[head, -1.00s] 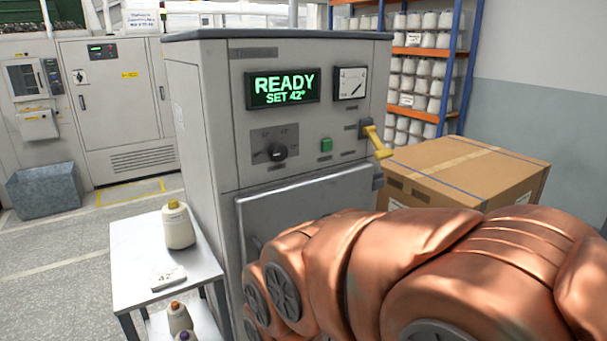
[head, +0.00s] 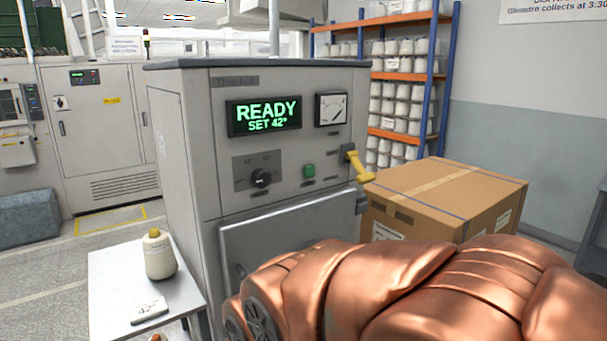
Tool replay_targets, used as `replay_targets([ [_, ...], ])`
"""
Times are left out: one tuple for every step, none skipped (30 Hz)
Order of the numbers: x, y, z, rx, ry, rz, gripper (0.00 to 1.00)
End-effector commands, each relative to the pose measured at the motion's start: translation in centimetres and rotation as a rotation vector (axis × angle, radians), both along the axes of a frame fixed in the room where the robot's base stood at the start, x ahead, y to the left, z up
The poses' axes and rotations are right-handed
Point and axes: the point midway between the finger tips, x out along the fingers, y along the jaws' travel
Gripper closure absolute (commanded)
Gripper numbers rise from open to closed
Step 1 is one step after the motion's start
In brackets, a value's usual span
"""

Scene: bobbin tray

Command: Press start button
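A grey machine cabinet (head: 200,206) stands in the middle of the head view. The display (head: 264,115) reads "READY SET 42°". A yellow lever (head: 359,167) sticks out at the panel's right edge, angled downward. My copper-coloured arm crosses the lower right, in front of the cabinet's lower door (head: 290,229), below the button.
A small white table (head: 110,290) at lower left holds a cone of yarn (head: 159,256) and a "42°" card (head: 149,310). A cardboard box (head: 470,190) stands right of the cabinet. Shelves of cones (head: 436,75) stand behind. The space before the button is clear.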

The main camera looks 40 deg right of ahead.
Motion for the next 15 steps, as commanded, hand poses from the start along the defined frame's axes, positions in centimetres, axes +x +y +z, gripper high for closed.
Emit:
replay_targets([
  [0.0,0.0,0.0,0.0,0.0,0.0,0.57],
  [0.0,0.0,0.0,0.0,0.0,0.0,0.6],
  [0.0,0.0,0.0,0.0,0.0,0.0,0.64],
  [0.0,0.0,0.0,0.0,0.0,0.0,0.67],
  [0.0,0.0,0.0,0.0,0.0,0.0,0.7],
  [0.0,0.0,0.0,0.0,0.0,0.0,0.74],
  [0.0,0.0,0.0,0.0,0.0,0.0,0.77],
  [0.0,0.0,0.0,0.0,0.0,0.0,0.8],
  [0.0,0.0,0.0,0.0,0.0,0.0,0.85],
  [0.0,0.0,0.0,0.0,0.0,0.0,0.88],
  [0.0,0.0,0.0,0.0,0.0,0.0,0.91],
  [0.0,0.0,0.0,0.0,0.0,0.0,0.95],
  [0.0,0.0,0.0,0.0,0.0,0.0,0.98],
  [0.0,0.0,0.0,0.0,0.0,0.0,1.0],
  [0.0,0.0,0.0,0.0,0.0,0.0,1.0],
])
